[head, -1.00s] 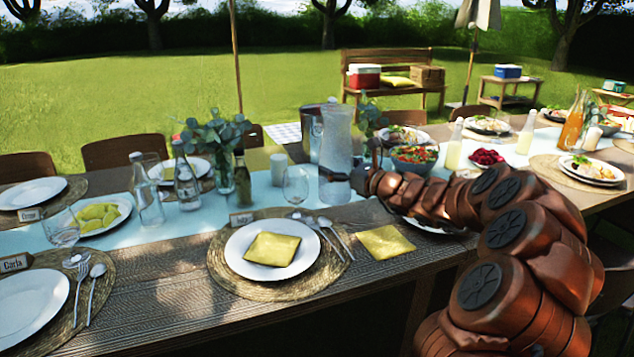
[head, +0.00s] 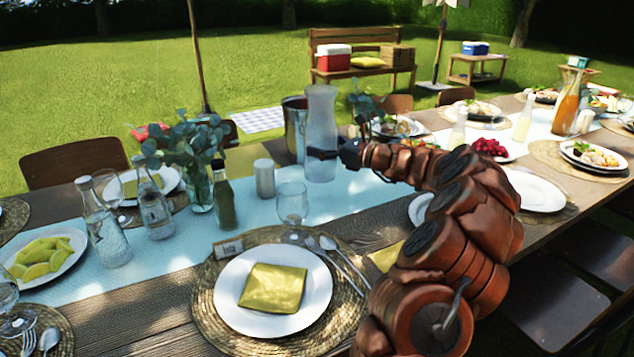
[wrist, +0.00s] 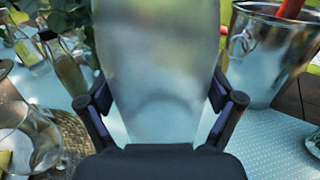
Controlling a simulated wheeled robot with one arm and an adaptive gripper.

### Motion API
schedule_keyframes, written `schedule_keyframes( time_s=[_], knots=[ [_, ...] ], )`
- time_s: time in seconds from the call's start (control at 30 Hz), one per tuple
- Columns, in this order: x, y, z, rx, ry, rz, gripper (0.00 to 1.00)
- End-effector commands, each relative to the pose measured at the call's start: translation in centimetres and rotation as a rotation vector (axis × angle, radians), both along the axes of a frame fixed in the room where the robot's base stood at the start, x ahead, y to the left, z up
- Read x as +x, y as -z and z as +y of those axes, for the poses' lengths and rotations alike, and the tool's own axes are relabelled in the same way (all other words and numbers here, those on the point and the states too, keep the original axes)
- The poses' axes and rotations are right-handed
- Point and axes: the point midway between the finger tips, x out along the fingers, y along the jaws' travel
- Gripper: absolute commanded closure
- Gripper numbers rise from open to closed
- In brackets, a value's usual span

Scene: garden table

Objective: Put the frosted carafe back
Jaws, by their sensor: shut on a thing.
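The frosted carafe (head: 320,110) stands upright over the pale blue runner (head: 345,198), right beside the metal bucket. I cannot tell whether its base touches the cloth. My gripper (head: 325,153) is shut on the carafe's lower body from the right. In the wrist view, the carafe (wrist: 160,75) fills the middle, with a dark finger of my gripper (wrist: 160,110) on each side of it. Its top is cut off in that view.
The metal bucket (head: 295,125) is just left of the carafe. A leafy vase (head: 198,180) is farther left. Bare runner lies in front of the carafe.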

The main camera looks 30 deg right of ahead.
Motion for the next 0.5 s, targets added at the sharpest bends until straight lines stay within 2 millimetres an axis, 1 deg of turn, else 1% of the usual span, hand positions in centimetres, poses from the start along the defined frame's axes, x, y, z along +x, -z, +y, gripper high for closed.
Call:
schedule_keyframes(
  time_s=[0.03, 0.1, 0.2, 0.5],
  knots=[
    [0.0, 1.0, 0.1, 0.005, -0.001, 0.001, 0.78],
    [0.1, 2.1, 0.1, 0.004, -0.002, 0.001, 0.78],
    [0.1, 3.2, 0.2, 0.003, -0.003, -0.001, 0.78],
    [0.1, 4.8, 0.3, 0.001, -0.003, -0.004, 0.78]
  ],
)
